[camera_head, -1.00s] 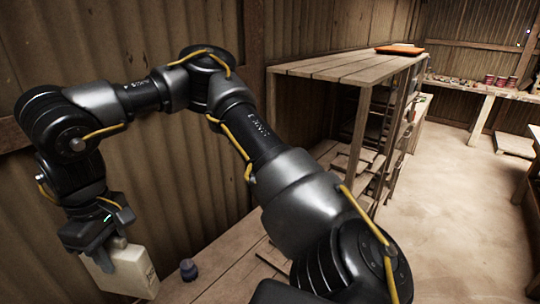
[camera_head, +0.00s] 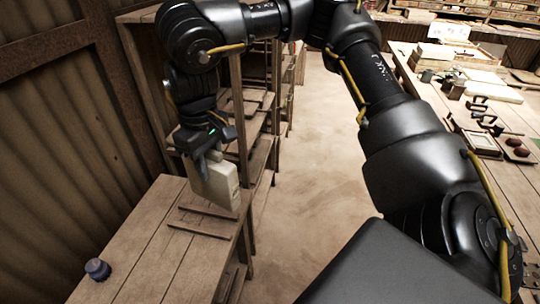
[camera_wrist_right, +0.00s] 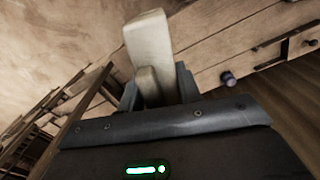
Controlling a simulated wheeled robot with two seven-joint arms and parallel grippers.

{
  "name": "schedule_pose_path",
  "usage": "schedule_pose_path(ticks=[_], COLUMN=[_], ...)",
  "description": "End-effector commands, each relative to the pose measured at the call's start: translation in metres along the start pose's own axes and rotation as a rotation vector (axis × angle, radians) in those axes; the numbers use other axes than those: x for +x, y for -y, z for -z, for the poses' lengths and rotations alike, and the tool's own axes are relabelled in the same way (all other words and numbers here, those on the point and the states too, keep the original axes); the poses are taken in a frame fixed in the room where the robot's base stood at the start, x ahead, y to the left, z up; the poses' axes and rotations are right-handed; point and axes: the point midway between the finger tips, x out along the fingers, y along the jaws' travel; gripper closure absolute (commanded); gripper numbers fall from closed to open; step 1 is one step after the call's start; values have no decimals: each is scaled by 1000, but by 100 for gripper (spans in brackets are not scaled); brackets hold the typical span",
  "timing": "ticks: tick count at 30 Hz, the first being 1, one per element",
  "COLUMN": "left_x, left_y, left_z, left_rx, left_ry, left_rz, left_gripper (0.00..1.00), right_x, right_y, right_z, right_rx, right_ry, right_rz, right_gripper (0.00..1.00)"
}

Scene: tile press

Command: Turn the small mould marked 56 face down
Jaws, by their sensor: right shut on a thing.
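My right gripper (camera_head: 205,155) points downward and is shut on a pale cream, slab-like mould (camera_head: 216,185). The mould hangs upright, slightly tilted, above the far end of the wooden bench (camera_head: 150,250). In the right wrist view, the mould (camera_wrist_right: 150,40) stands out between the two fingers of the gripper (camera_wrist_right: 158,88). A smaller pale raised part shows on its near side. I cannot read a number on it, and I cannot tell which side is its face. My left gripper is not in view.
Two low wooden strips (camera_head: 203,220) lie on the bench just below the mould. A small dark jar (camera_head: 97,269) stands at the bench's near left. Open shelves (camera_head: 255,125) rise behind. A worktable (camera_head: 490,110) with blocks and tools is at right, with clear floor between.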

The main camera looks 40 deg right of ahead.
Motion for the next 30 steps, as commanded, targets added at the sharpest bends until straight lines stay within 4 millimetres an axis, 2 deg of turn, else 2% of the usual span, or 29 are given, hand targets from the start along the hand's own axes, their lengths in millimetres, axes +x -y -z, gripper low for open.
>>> schedule_pose_path(ticks=[5,8,11,16,21,24,27,30], left_x=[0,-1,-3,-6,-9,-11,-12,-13], left_y=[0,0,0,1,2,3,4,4], left_z=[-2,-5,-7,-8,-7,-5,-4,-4], left_rx=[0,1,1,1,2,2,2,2], left_ry=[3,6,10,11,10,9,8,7], left_rz=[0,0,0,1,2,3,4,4], left_gripper=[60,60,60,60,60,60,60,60], right_x=[0,6,17,34,37,32,27,23], right_y=[3,15,41,106,168,196,210,214], right_z=[1,4,8,17,26,34,43,53], right_rx=[-7,-34,-90,-207,-269,-255,-206,-136], right_ry=[-1,1,7,24,51,67,69,57], right_rz=[4,21,61,181,346,477,598,705], right_gripper=[100,100,100,100,100,100,100,100])
